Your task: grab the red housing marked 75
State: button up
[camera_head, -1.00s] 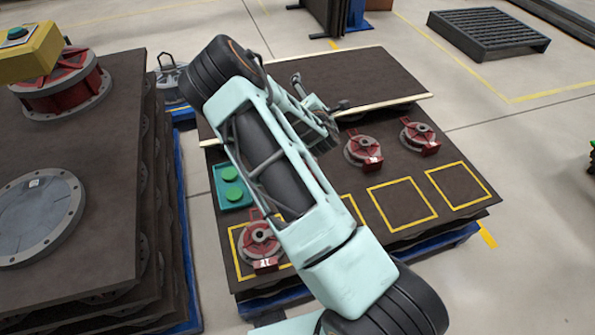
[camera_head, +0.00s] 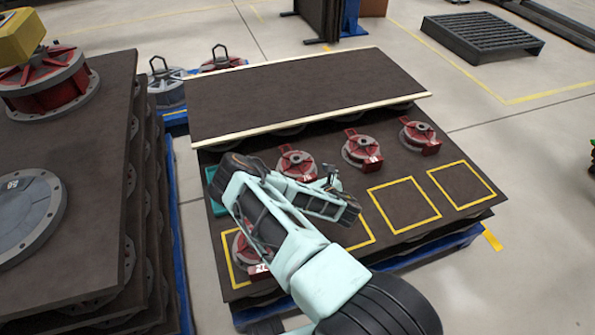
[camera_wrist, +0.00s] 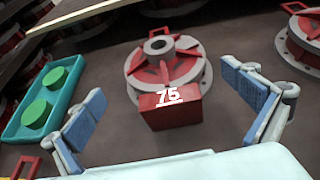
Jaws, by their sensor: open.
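The red housing marked 75 (camera_wrist: 168,68) sits on the dark board ahead of my gripper in the wrist view. It has a grey round flange, a central hub and a red block with a white 75. The head view shows a red housing (camera_head: 295,160) just behind my gripper, its lower part partly covered and its number not clearly readable. My gripper (camera_wrist: 168,108) is open and empty, its two blue-padded fingers spread to the left and right of the block. No contact with the housing shows. In the head view my gripper (camera_head: 325,182) hangs over the board.
Two more red housings (camera_head: 362,150) (camera_head: 420,135) stand to the right, another (camera_head: 245,252) at front left. A teal tray with green discs (camera_wrist: 42,103) is left of the housing. A raised brown panel (camera_head: 300,90) lies behind. Yellow-outlined squares (camera_head: 403,204) at front right are empty.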

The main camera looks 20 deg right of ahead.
aim_at(299, 166)
jog(key=x, duration=0.3)
jog(key=shift+b, duration=0.35)
jog(key=b+x, duration=0.1)
jog(key=x, duration=0.1)
jog(key=b+x, duration=0.1)
jog(key=x, duration=0.1)
jog(key=shift+d+f, duration=0.25)
jog(key=shift+f, duration=0.2)
jog(key=shift+w+f, duration=0.1)
jog(key=shift+w, duration=0.4)
jog(key=c, duration=1.7)
jog(key=shift+w+r, duration=0.1)
jog(key=shift+r, duration=0.15)
jog(key=shift+c, duration=1.2)
